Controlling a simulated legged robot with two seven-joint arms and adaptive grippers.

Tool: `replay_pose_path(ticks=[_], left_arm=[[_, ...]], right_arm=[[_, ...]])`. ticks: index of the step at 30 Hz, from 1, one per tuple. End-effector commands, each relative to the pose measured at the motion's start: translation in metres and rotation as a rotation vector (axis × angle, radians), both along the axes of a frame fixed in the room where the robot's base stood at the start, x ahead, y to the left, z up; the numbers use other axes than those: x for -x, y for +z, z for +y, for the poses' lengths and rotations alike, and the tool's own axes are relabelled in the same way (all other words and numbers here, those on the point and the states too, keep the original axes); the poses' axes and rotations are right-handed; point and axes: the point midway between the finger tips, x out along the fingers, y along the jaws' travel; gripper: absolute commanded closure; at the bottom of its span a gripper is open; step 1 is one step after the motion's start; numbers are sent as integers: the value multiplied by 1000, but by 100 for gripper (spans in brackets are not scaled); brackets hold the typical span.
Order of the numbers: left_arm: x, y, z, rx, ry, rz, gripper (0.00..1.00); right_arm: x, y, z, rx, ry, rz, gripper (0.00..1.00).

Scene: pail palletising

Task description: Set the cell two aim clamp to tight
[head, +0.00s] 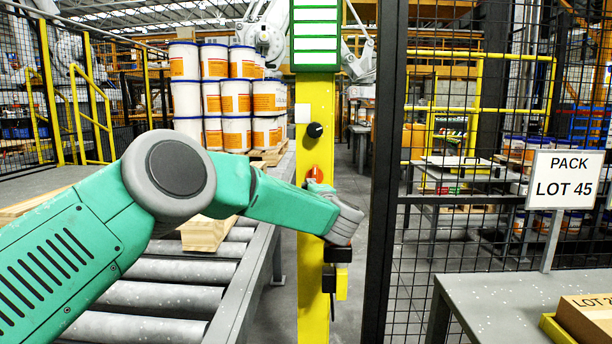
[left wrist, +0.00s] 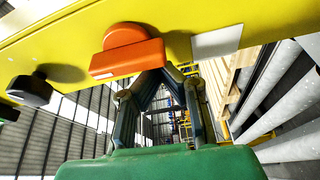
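A yellow post (head: 312,95) stands in the middle of the head view. It carries a black round knob (head: 315,130) and, below it, an orange-red knob (head: 317,173). No clamp label or setting mark can be read. In the left wrist view the orange knob (left wrist: 127,50) has a wide bar-shaped handle against the yellow surface. My left gripper (left wrist: 162,74) is at the right end of that bar, its fingers leaning together with the tips close to each other. Contact with the bar cannot be told. In the head view my wrist hides most of the gripper. My right gripper is not in view.
A black fitting with a yellow piece (head: 341,282) sits low on the post, just under my wrist. A roller conveyor (head: 165,300) runs at left, with stacked pails (head: 240,97) behind. A black mesh fence (head: 450,240) and a grey table (head: 490,305) are at right.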

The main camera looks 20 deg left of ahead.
Motion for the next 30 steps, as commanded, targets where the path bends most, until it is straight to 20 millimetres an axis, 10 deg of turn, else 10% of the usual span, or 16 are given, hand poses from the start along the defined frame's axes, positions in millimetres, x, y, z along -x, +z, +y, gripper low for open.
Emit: replay_pose_path(ticks=[30], left_arm=[[98, -5, -69, 1, 0, 0, 100]], right_arm=[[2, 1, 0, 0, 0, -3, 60]])
